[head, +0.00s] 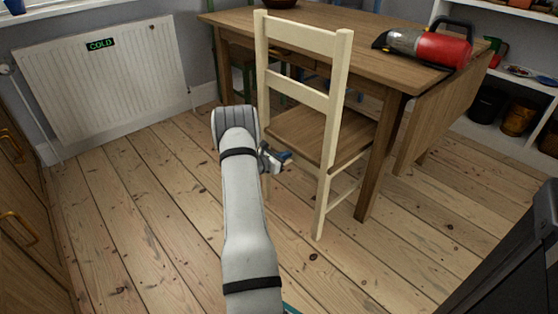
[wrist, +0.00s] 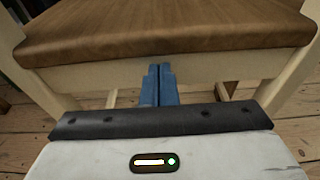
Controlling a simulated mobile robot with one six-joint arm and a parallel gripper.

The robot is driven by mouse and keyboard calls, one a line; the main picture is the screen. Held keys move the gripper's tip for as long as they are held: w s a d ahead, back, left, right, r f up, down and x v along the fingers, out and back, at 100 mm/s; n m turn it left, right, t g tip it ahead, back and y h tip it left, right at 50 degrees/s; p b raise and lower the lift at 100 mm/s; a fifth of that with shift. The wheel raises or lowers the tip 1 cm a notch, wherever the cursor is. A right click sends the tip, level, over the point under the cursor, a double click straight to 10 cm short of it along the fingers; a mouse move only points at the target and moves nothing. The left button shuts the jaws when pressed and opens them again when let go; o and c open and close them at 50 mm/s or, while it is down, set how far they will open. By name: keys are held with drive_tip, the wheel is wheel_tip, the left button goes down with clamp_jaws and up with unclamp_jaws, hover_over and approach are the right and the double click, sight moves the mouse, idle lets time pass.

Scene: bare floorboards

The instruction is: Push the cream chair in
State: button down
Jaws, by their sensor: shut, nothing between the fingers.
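The cream chair (head: 331,103) stands upright at the near side of the wooden table (head: 366,35), its back towards me and its wooden seat partly under the tabletop. My gripper (head: 288,157) is at the chair's left rear, below seat height. In the wrist view, the blue fingers of my gripper (wrist: 160,70) are shut and empty. They point at the cream rail under the brown seat (wrist: 160,28) of the chair; whether they touch it I cannot tell. My forearm hides some floor to the left of the chair.
A red and grey handheld vacuum (head: 430,47) lies on the table. A white radiator (head: 105,78) is on the left wall, wooden cabinets (head: 25,215) at the left edge. White shelves (head: 525,75) stand at the right. A green chair (head: 243,67) is by the table's far left. Floorboards around are clear.

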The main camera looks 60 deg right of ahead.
idle(0.4)
drive_tip(key=v, duration=0.2)
drive_tip(key=shift+w+a+f, duration=0.1)
drive_tip(key=shift+a+f, duration=0.1)
drive_tip(key=shift+a, duration=0.25)
drive_tip(key=x, duration=0.3)
drive_tip(key=shift+d+r+b, duration=0.1)
drive_tip(key=shift+r+b, duration=0.2)
drive_tip(key=shift+b, duration=0.1)
drive_tip(key=shift+r+b+x, duration=0.25)
drive_tip(key=shift+b+x, duration=0.15)
drive_tip(key=shift+x, duration=0.8)
drive_tip(key=shift+r+b+x, duration=0.2)
drive_tip(key=shift+b+x, duration=0.15)
drive_tip(key=shift+x, duration=0.85)
drive_tip(key=shift+r+b+x, duration=0.25)
drive_tip(key=shift+b+x, duration=0.15)
drive_tip(key=shift+x, duration=0.8)
